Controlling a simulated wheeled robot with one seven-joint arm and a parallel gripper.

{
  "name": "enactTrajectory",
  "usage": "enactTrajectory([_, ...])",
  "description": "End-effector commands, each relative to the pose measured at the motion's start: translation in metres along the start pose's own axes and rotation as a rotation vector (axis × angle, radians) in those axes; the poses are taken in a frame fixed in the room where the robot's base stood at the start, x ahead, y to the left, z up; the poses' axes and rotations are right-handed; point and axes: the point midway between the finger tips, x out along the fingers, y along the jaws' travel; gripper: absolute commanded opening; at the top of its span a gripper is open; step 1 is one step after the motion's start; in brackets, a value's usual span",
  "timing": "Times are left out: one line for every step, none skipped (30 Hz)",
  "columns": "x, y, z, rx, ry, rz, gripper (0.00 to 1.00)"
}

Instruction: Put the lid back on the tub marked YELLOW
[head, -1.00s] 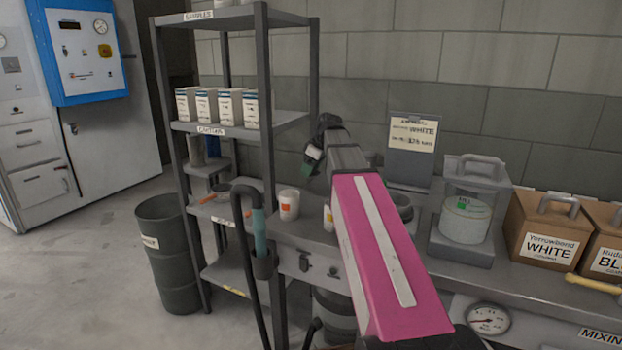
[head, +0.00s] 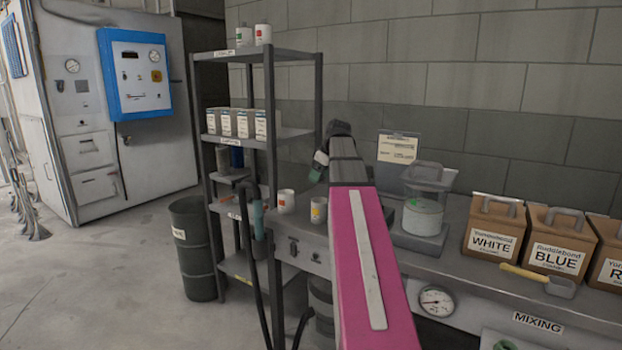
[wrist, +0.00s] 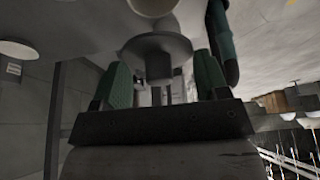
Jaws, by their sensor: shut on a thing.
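No tub marked YELLOW shows in these frames. My gripper (head: 317,172) is beyond my pink arm link in the head view, above the left end of the bench, and mostly hidden there. In the wrist view its green fingers (wrist: 160,80) are shut on a grey thing with a round disc (wrist: 157,47) and a stem. I cannot tell if this is the lid. Brown tubs marked WHITE (head: 493,240) and BLUE (head: 553,255) stand on the bench at the right, with grey-handled lids on. Another brown tub (head: 611,270) is cut off by the right edge.
A white pot (head: 286,201) and a yellow-labelled pot (head: 318,210) stand near my gripper. A lidded glass case (head: 423,217) sits mid-bench. A scoop (head: 556,286) lies before the tubs. A shelf rack (head: 270,140) and a drum (head: 196,250) are left. Floor is open further left.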

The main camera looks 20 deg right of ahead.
Motion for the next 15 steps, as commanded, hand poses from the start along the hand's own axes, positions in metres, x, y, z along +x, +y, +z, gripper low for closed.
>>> enactTrajectory([0.001,0.000,0.001,0.001,0.000,0.000,0.46])
enactTrajectory([0.002,0.000,0.001,0.001,0.000,0.000,0.46])
enactTrajectory([0.003,0.000,0.002,0.001,0.000,0.000,0.46])
enactTrajectory([0.004,0.000,0.002,0.001,-0.001,-0.001,0.46])
enactTrajectory([0.006,0.000,0.003,0.000,-0.001,-0.001,0.46])
enactTrajectory([0.008,0.000,0.004,0.000,-0.001,-0.001,0.46])
enactTrajectory([0.009,0.000,0.004,0.000,-0.001,-0.001,0.46])
enactTrajectory([0.011,0.000,0.005,0.000,-0.001,-0.001,0.46])
enactTrajectory([0.013,-0.001,0.006,0.000,-0.001,-0.001,0.46])
enactTrajectory([0.015,-0.001,0.007,0.000,-0.001,-0.001,0.46])
enactTrajectory([0.018,-0.001,0.008,0.000,-0.001,-0.001,0.46])
enactTrajectory([0.021,-0.001,0.009,0.000,-0.001,-0.001,0.46])
enactTrajectory([0.023,-0.001,0.010,0.000,0.000,0.000,0.46])
enactTrajectory([0.025,-0.001,0.011,0.000,-0.001,-0.001,0.46])
enactTrajectory([0.029,-0.001,0.012,0.000,-0.001,-0.001,0.46])
